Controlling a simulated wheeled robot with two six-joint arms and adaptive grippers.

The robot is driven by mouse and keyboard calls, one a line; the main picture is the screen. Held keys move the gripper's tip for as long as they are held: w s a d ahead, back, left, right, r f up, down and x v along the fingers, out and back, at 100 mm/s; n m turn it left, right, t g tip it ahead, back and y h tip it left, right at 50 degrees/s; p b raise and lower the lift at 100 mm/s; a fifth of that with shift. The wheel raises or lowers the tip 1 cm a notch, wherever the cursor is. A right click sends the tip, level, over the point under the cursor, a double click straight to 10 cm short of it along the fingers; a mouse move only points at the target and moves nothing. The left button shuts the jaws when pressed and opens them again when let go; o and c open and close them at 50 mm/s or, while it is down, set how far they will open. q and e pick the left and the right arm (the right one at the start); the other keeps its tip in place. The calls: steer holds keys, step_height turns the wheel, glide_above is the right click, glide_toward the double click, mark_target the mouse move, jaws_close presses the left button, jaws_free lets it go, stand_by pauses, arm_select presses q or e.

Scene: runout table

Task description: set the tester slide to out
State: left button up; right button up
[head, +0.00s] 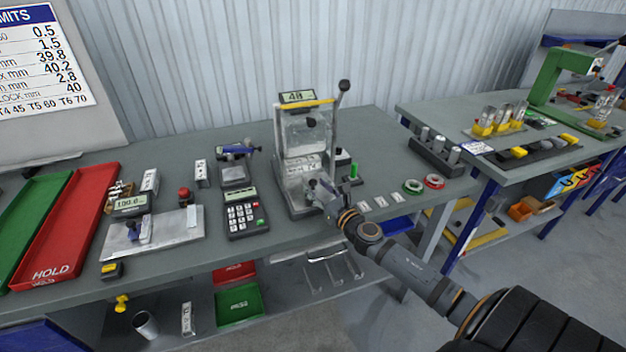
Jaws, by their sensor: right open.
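The tester (298,150) stands upright in the middle of the grey table. It has a display reading about 40 on top, a clear guarded chamber in front and a tall lever (337,125) with a black knob on its right side. A light block with small print sits low in the chamber; I cannot tell clearly which part is the slide or how it is set. My right gripper (318,193) is open at the tester's lower front right, its fingers close to the base. Whether it touches is too small to tell. My left gripper is out of view.
A keypad (243,213) and a plate with a gauge (150,233) lie left of the tester. A red HOLD tray (70,226) is further left. Small labels (380,202) and green and red rings (413,186) lie right. A second bench (490,160) stands at right.

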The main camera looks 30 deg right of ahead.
mark_target(306, 174)
steer(key=shift+w+r+p, duration=0.15)
steer(key=shift+w+p, duration=0.35)
steer(key=shift+w, duration=0.6)
steer(key=shift+w+f, duration=0.25)
steer(key=shift+w, duration=0.05)
steer(key=shift+s, duration=0.1)
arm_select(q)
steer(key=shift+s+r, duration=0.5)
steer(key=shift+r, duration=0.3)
arm_select(e)
jaws_close()
